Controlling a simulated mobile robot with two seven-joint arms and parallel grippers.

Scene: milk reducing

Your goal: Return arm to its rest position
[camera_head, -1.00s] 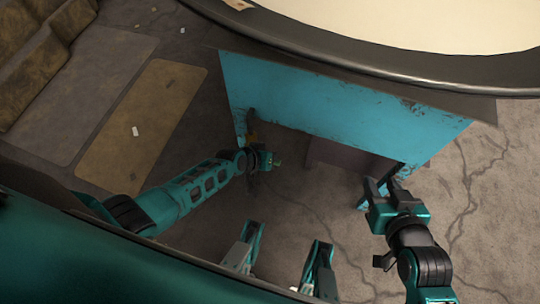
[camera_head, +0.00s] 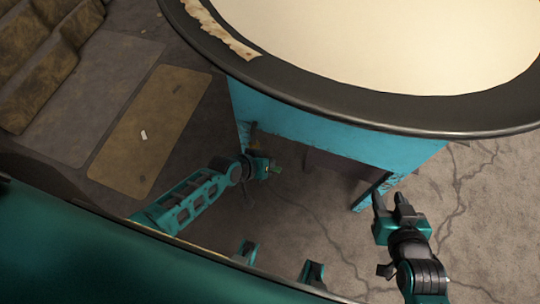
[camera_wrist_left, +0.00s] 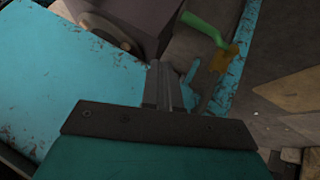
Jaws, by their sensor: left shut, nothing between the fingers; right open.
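My left arm comes in from the left in the head view. Its gripper (camera_head: 270,168) hangs low beside the teal stand, below the rim of the round vessel. In the left wrist view its fingers (camera_wrist_left: 164,86) are together with nothing between them. My right gripper (camera_head: 392,206) points up the picture with its two fingers apart and empty, near the stand's right corner. The large round vessel (camera_head: 440,115) has a dark rim and a cream-coloured surface inside. Its teal stand (camera_head: 300,125) shows worn paint.
Brown seating (camera_head: 35,65) and a flat tan mat (camera_head: 150,130) lie at the left, with a small white scrap (camera_head: 143,134) on the mat. Cracked grey floor (camera_head: 480,220) is clear at the right. A green bent piece (camera_wrist_left: 203,26) is near the left fingers.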

